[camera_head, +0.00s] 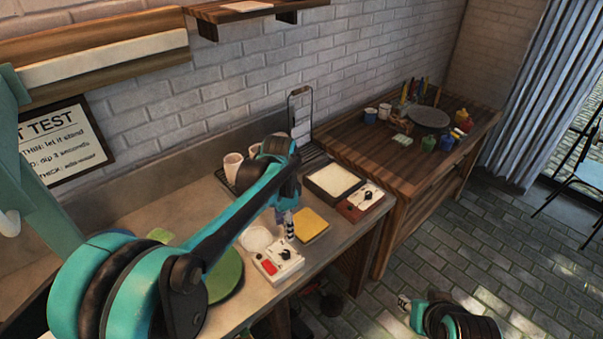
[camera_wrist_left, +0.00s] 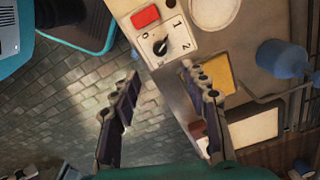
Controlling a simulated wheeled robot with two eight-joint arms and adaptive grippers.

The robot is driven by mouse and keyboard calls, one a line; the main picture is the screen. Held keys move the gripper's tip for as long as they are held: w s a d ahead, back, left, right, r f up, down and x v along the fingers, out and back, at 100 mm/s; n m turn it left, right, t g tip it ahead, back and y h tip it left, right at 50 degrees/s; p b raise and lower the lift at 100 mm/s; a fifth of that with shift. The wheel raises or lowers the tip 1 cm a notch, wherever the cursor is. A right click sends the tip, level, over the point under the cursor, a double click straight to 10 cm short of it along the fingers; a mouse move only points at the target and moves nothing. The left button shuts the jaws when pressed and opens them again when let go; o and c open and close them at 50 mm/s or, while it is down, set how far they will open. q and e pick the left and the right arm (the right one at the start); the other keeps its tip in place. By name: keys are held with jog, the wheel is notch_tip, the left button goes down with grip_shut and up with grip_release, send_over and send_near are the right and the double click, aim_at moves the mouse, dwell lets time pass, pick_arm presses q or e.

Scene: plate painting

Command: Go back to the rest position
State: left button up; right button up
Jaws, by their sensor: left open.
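My left gripper (camera_head: 289,226) hangs over the front part of the counter, beside the white control box with a red switch and black dial (camera_head: 279,262). In the left wrist view its two fingers (camera_wrist_left: 160,78) are spread apart with nothing between them. The dial box (camera_wrist_left: 162,35) shows beyond the fingertips there, and the yellow pad (camera_wrist_left: 218,72) lies behind the right finger. My right arm shows at the bottom right of the head view; its gripper (camera_head: 404,302) is small and partly hidden, so its jaws cannot be made out.
A green disc (camera_head: 225,275) lies on the counter, partly behind my left arm. White cups (camera_head: 233,165) and a framed pale tray (camera_head: 333,181) stand farther back. A wooden table (camera_head: 370,150) holds a grey plate (camera_head: 428,117) and several paint pots. The brick floor at right is open.

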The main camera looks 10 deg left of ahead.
pick_arm(q)
jog(key=s+a+r+n+t, duration=0.1)
jog(key=s+n+t, duration=0.2)
jog(key=s+n, duration=0.2)
jog(key=s+a+n+t, duration=0.1)
jog(key=s+n+t, duration=0.3)
jog(key=s, duration=0.8)
jog(key=shift+a+r+n, duration=0.25)
jog(key=shift+r+n, duration=0.1)
jog(key=shift+n, duration=0.45)
